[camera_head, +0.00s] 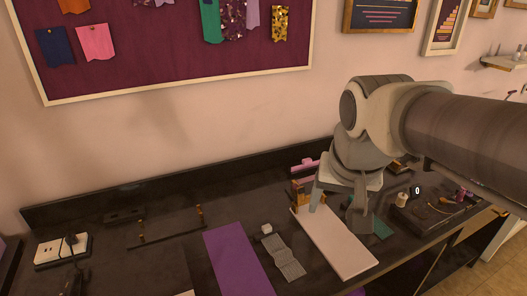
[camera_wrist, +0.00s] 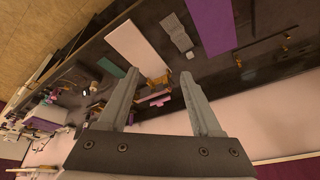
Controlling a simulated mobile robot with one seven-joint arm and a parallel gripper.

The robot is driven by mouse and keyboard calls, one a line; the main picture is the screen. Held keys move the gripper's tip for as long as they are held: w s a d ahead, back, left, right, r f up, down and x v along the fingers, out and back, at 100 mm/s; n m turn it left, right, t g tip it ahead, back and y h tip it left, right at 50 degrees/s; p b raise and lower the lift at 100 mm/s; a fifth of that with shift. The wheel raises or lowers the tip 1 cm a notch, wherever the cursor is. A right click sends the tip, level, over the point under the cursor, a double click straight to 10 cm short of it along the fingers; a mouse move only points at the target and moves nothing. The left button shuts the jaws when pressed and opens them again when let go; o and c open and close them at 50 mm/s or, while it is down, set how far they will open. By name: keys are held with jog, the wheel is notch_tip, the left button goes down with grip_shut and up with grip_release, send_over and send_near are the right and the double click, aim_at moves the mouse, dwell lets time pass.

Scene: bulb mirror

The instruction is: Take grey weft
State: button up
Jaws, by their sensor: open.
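A grey, ribbed strip, which looks like the grey weft (camera_head: 285,258), lies on the dark worktop between a purple strip and a pale board. It also shows in the wrist view (camera_wrist: 177,36), beyond the fingertips. A small white block (camera_head: 267,229) sits close to its far end. My gripper (camera_head: 338,203) is above the worktop, over the far part of the pale board, to the right of the grey strip in the head view. In the wrist view its two fingers (camera_wrist: 160,73) are spread, with nothing between them.
The purple strip (camera_head: 237,260) and pale board (camera_head: 342,248) flank the grey strip. A wooden piece with a pink top (camera_head: 304,168) stands behind the board. A dark tray with small items (camera_head: 430,212) is at right. The worktop's left middle (camera_head: 150,268) is mostly clear.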

jog(key=w+a+f+m+g, duration=0.1)
jog(key=w+a+f+m, duration=0.1)
jog(key=w, duration=0.5)
jog(key=w+a+f+m+g, duration=0.1)
jog(key=w+a+m, duration=0.15)
jog(key=w, duration=0.35)
jog(key=m+g+p, duration=0.2)
jog(key=m, duration=0.3)
send_over(268, 226)
jog(key=f, duration=2.4)
jog(key=shift+s+d, duration=0.15)
jog(key=shift+s, duration=0.25)
jog(key=shift+w+f+p, duration=0.2)
jog(key=shift+f, duration=1.1)
jog(key=shift+w+f+p, duration=0.15)
jog(key=shift+f, duration=1.15)
grip_shut()
